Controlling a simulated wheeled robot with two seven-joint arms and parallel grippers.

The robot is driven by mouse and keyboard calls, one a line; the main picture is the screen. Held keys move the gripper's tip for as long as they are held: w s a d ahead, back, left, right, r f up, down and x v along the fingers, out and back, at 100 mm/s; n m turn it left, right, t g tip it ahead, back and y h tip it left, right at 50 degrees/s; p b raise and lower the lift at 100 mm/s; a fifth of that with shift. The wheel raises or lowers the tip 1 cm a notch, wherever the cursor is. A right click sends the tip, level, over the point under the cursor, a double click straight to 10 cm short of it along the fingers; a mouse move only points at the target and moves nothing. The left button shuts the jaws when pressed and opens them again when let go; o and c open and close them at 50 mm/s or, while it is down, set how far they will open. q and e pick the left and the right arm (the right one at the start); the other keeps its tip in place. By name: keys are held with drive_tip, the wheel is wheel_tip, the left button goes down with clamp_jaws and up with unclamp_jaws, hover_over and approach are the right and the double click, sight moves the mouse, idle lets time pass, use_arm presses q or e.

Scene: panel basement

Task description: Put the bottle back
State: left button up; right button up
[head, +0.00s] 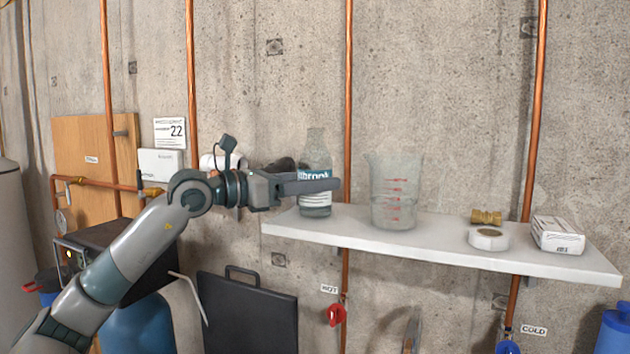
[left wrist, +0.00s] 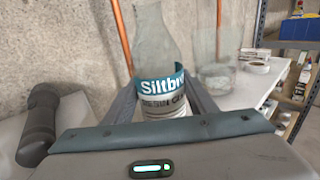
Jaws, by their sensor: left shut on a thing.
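The bottle (head: 316,160) is clear with a teal and white label. It stands upright at the left end of the white shelf (head: 440,238), its base at the shelf surface; I cannot tell whether it touches. My left gripper (head: 318,184) comes in from the left and is shut on the bottle around its label. In the left wrist view the bottle (left wrist: 164,88) is upright between the two fingers (left wrist: 162,105), and its lower part is hidden behind the gripper body. My right gripper is not in view.
A clear measuring beaker (head: 396,190) stands on the shelf just right of the bottle. Farther right are a brass fitting (head: 486,217), a round white item (head: 489,239) and a white box (head: 558,235). Copper pipes (head: 348,90) run up the concrete wall. A black folded case (head: 246,310) stands below.

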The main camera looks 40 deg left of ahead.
use_arm(q)
drive_tip(key=shift+f, duration=0.15)
drive_tip(key=o, duration=1.2)
drive_tip(key=shift+o, duration=0.2)
